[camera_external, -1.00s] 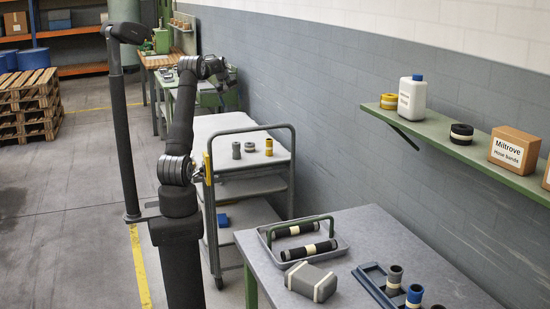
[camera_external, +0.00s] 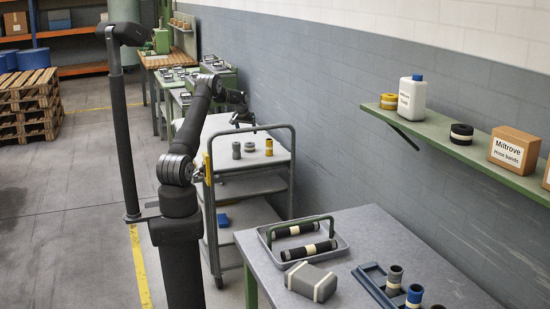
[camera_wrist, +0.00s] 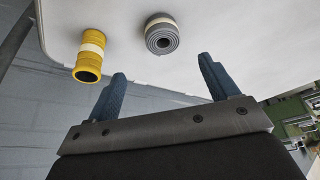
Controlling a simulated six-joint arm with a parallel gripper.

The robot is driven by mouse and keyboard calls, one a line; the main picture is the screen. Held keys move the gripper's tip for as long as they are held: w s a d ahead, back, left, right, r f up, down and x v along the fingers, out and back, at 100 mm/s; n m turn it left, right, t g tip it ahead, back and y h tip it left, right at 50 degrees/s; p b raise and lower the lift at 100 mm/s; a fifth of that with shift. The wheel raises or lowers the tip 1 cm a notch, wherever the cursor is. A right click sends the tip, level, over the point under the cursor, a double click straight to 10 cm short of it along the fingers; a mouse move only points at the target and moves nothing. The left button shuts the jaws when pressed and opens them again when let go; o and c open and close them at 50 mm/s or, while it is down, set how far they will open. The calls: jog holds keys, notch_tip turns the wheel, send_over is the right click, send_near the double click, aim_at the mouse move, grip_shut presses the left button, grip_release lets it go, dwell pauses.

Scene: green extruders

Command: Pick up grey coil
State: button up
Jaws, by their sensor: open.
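My gripper (camera_external: 243,121) is above the far part of the cart top, apart from the coil. In the wrist view its two blue fingers (camera_wrist: 164,84) are spread wide with nothing between them, and the coil appears beyond the gap.
The cart's dark push handle (camera_external: 250,128) rises at its near end. A workbench (camera_external: 380,235) in front holds a tray with black rolls, a grey wrapped block and a blue rack. A wall shelf (camera_external: 470,145) is at the right. Green benches with equipment stand behind.

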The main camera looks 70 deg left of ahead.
aim_at(249, 144)
jog(key=x, duration=0.6)
jog(key=shift+a+f, duration=0.1)
jog(key=shift+x, duration=2.65)
jog(key=shift+s+a, duration=0.15)
jog(key=shift+c, duration=0.3)
jog(key=c, duration=1)
